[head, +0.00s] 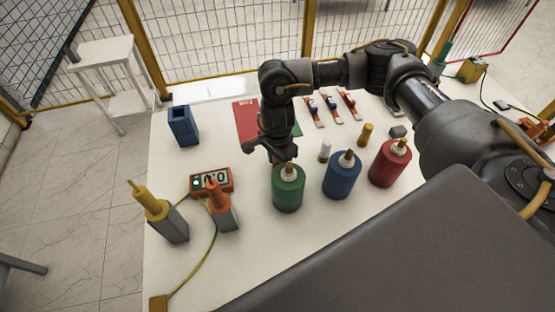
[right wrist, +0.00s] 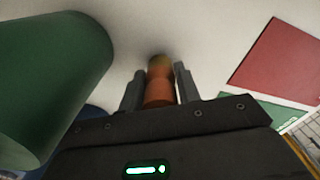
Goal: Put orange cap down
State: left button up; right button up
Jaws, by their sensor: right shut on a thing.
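My right gripper (head: 272,152) reaches down over the white table (head: 250,260), just behind the green canister (head: 288,190). In the right wrist view my right gripper (right wrist: 158,88) is shut on the orange cap (right wrist: 159,92), which sits upright between the two fingers. The cap's far end is close to the white tabletop; I cannot tell if it touches. In the head view the gripper and canister mostly hide the cap. The green canister (right wrist: 45,85) stands large at the left of the right wrist view, apart from the fingers. My left gripper is not in view.
A blue canister (head: 342,175) and a red canister (head: 388,166) stand to the right, with a white cap (head: 325,151) and yellow cap (head: 366,134) behind. A red sheet (head: 246,118) lies behind. An orange meter (head: 211,183) and two bushings stand left. The table's front middle is clear.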

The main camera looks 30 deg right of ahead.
jog(key=shift+f, duration=0.1)
jog(key=shift+f+b, duration=0.15)
jog(key=shift+b, duration=0.15)
jog(key=o, duration=1)
jog(key=shift+r+p, duration=0.3)
jog(key=shift+r, duration=0.25)
notch_tip(320, 180, up, 12)
jog(key=shift+f+b, duration=0.25)
jog(key=shift+b, duration=0.55)
